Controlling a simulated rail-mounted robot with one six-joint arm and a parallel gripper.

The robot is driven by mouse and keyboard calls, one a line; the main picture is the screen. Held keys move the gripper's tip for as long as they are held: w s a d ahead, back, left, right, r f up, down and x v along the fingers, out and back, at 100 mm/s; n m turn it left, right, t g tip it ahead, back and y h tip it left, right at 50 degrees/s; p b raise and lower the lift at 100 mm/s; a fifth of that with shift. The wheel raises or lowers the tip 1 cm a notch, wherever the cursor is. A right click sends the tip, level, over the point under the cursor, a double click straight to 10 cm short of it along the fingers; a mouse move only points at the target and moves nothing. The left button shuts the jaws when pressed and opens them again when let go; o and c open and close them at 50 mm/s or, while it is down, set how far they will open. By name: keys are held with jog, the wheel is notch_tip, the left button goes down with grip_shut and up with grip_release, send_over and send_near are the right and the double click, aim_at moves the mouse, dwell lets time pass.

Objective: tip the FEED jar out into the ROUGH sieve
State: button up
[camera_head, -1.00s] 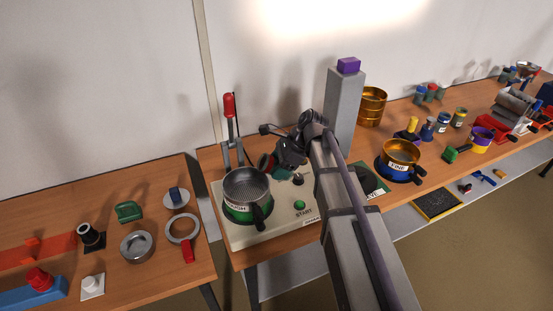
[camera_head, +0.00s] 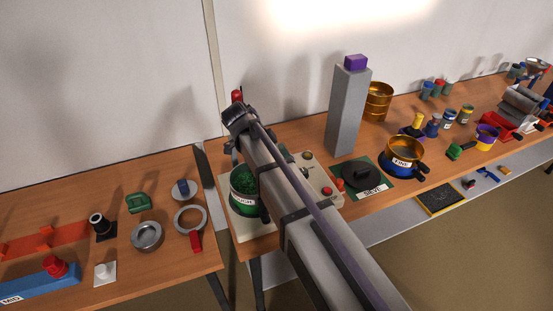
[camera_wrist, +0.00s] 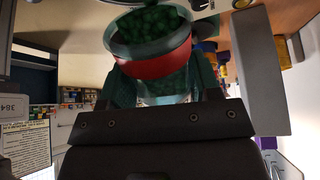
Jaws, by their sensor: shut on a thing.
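The ROUGH sieve (camera_head: 241,203) stands on the cream machine base in the head view, partly behind my arm. Green granules lie inside it. My gripper (camera_wrist: 161,84) is shut on the FEED jar (camera_wrist: 160,66), a clear teal jar with a red band, in the wrist view. Green granules show in the jar's round mouth, at the top of that view; I cannot tell how many are left inside. In the head view my arm hides the jar and the gripper's fingers, so the jar's exact tilt and its height over the sieve are unclear.
The cream machine base (camera_head: 252,226) is largely behind my arm. A red-tipped lever (camera_head: 237,97) stands behind the sieve. A grey column (camera_head: 348,110) with a purple top stands to the right.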

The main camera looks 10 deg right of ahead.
jog(key=shift+a+h+b, duration=0.4)
jog(key=shift+a+h, duration=0.05)
jog(key=shift+h, duration=0.35)
jog(key=shift+a+r+h, duration=0.1)
jog(key=shift+r+h, duration=0.1)
jog(key=shift+h, duration=0.2)
dwell(0.9)
